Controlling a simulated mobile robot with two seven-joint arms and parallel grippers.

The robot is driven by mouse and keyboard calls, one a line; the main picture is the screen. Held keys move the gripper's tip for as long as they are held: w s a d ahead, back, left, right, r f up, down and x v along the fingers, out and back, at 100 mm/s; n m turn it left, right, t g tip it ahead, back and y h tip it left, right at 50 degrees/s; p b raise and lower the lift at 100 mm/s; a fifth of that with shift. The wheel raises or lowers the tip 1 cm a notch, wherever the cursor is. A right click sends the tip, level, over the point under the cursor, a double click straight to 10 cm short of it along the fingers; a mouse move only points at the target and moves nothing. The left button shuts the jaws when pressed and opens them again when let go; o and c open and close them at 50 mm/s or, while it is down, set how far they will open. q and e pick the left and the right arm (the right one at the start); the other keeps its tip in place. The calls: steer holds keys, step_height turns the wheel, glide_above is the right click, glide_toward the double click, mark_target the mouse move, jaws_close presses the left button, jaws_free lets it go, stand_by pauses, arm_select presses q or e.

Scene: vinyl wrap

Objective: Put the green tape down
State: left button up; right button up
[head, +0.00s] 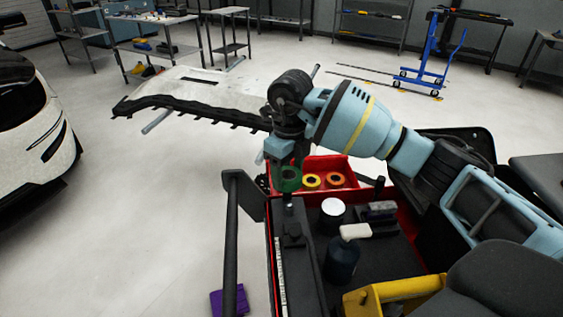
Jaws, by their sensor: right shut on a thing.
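The green tape (288,184) is held low in my right gripper (287,172), which is shut on it and points down. It is at the left end of the red bin (343,164), in front of it in the picture; I cannot tell whether it touches the bin. A yellow tape roll (312,181) and an orange tape roll (335,180) sit in the bin, to the right of the green one. My left gripper is not in view.
Below the bin is a dark cart top (385,250) with a white-lidded can (332,209), a dark bottle (342,260) and a yellow tool (395,290). A purple item (230,301) is at the lower left. A white panel (205,88) stands behind; a car (35,130) is left.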

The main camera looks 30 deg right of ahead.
steer(key=r+n, duration=0.1)
steer(key=n, duration=0.1)
steer(key=a+r+n, duration=0.1)
steer(key=n, duration=0.2)
steer(key=r+n, duration=0.1)
steer(key=n, duration=0.2)
steer(key=shift+s+a+r, duration=0.2)
steer(key=shift+s+a, duration=0.15)
steer(key=n, duration=0.1)
steer(key=r+n, duration=0.1)
steer(key=n, duration=0.1)
steer(key=shift+s+a+r, duration=0.1)
steer(key=shift+s+a, duration=0.1)
steer(key=shift+a, duration=0.15)
steer(key=s+a+r+n, duration=0.1)
steer(key=r+n, duration=0.2)
steer(key=n, duration=0.7)
steer(key=s+a+r+n, duration=0.2)
steer(key=r+n, duration=0.1)
steer(key=n, duration=0.7)
steer(key=shift+s+r, duration=0.25)
steer(key=shift+r, duration=0.1)
steer(key=shift+d, duration=0.1)
